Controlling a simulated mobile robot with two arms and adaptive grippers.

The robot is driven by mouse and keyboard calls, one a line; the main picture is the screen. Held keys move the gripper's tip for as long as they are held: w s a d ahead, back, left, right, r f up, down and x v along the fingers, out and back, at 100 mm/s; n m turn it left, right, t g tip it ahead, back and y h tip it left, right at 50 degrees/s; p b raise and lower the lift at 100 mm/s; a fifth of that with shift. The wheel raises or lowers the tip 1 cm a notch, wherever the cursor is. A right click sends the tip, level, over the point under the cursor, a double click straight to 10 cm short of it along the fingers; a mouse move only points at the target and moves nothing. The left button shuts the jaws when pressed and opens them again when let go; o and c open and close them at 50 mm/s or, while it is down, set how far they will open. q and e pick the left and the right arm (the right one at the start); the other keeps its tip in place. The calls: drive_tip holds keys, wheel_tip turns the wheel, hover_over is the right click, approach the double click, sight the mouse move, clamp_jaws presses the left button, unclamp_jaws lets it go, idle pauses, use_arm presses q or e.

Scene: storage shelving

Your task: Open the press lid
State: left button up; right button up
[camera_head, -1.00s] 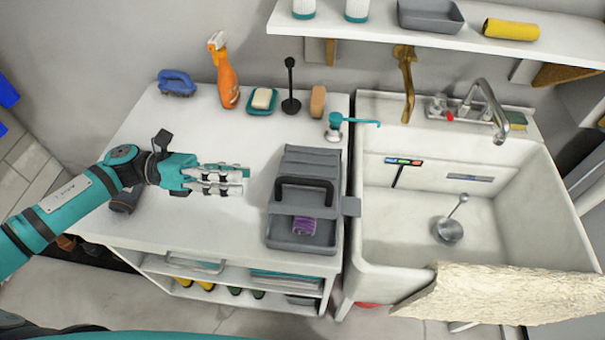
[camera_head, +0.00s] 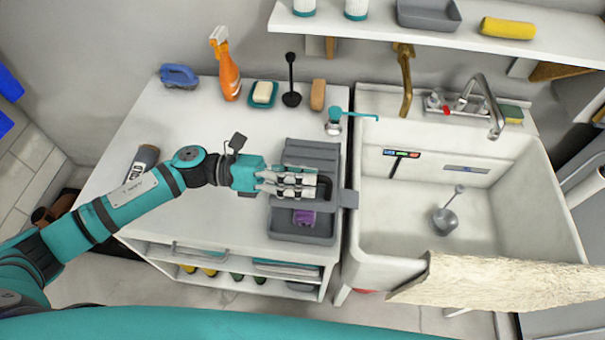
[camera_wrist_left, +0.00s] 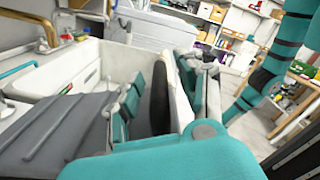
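The grey press (camera_head: 310,152) sits on the white cabinet top beside the sink. Its ribbed lid part is at the back, its black handle (camera_head: 325,187) in the middle, and a purple item (camera_head: 304,218) lies in its front tray. My left gripper (camera_head: 300,186) is at the handle, its fingers pointing right and partly hiding it. In the left wrist view the grey ribbed part (camera_wrist_left: 50,130) is at lower left, and the black handle (camera_wrist_left: 160,95) stands between the fingers, which look apart. Contact cannot be told. My right gripper is not in view.
The white sink (camera_head: 400,230) is right of the press, with a faucet and a strainer. An orange spray bottle (camera_head: 227,70), soap dish (camera_head: 263,93), black stand (camera_head: 291,95) and brush (camera_head: 317,95) line the back. A dark cylindrical item (camera_head: 147,160) is left.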

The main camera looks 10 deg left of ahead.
use_arm(q)
clamp_jaws()
idle(0.3)
drive_tip(key=shift+w+r, duration=0.3)
drive_tip(key=shift+r, duration=0.15)
drive_tip(key=w+r+n, duration=0.5)
drive_tip(key=w+r, duration=0.3)
drive_tip(key=w, duration=0.2)
drive_tip(key=shift+w+n, duration=0.3)
drive_tip(key=shift+n, duration=0.1)
